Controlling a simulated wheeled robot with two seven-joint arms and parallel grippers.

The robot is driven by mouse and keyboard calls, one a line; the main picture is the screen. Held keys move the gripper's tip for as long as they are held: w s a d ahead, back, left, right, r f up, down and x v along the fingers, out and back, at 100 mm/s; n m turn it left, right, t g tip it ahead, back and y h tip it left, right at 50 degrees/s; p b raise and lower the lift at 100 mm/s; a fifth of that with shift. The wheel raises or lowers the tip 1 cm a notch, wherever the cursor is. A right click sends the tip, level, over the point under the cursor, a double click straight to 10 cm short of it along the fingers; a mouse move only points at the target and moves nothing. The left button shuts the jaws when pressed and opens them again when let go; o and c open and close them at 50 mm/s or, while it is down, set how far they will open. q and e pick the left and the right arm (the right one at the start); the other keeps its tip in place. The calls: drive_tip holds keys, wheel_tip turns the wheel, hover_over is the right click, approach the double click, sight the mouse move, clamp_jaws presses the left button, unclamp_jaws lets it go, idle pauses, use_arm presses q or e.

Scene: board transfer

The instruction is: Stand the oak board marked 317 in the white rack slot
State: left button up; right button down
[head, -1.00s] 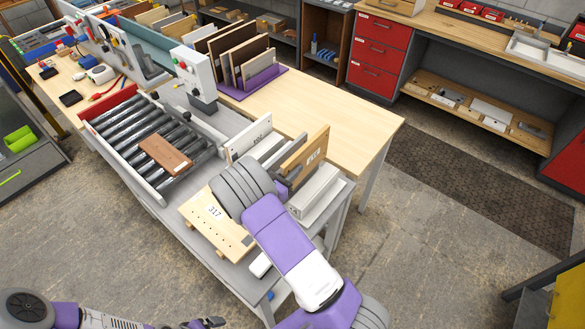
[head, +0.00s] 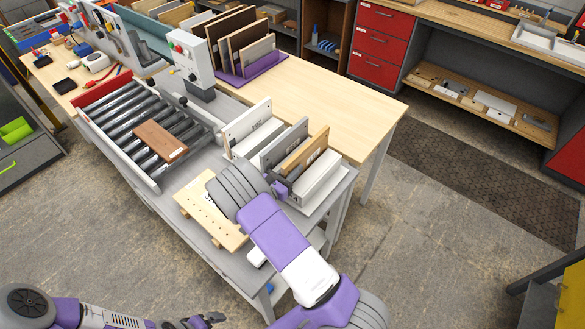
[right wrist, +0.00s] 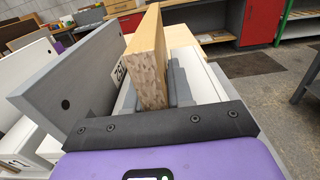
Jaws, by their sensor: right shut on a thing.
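A golden wooden board (head: 318,141) stands on edge over the rack (head: 334,183), beside a grey upright panel (head: 284,146). My right gripper (head: 282,188) is shut on its near end. The right wrist view shows the board (right wrist: 150,55) between the grey panel (right wrist: 75,75) and a white block (right wrist: 200,75); its mark is not readable and its lower edge is hidden. A white upright panel (head: 247,127) stands left of the grey one. A pale board with holes (head: 190,207) lies flat, partly behind my right arm. My left gripper (head: 195,322) is at the bottom edge, its opening unclear.
A roller conveyor (head: 125,125) with a brown board (head: 160,140) is at left. A control box (head: 190,60) stands behind the rack. A purple stand (head: 240,78) holds several upright boards. The wooden tabletop (head: 340,90) behind the rack is clear.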

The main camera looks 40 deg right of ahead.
drive_tip(key=shift+f, duration=0.25)
drive_tip(key=c, duration=0.9)
unclamp_jaws()
drive_tip(key=shift+a, duration=0.15)
drive_tip(key=v, duration=0.7)
drive_tip(key=shift+s+a, duration=0.15)
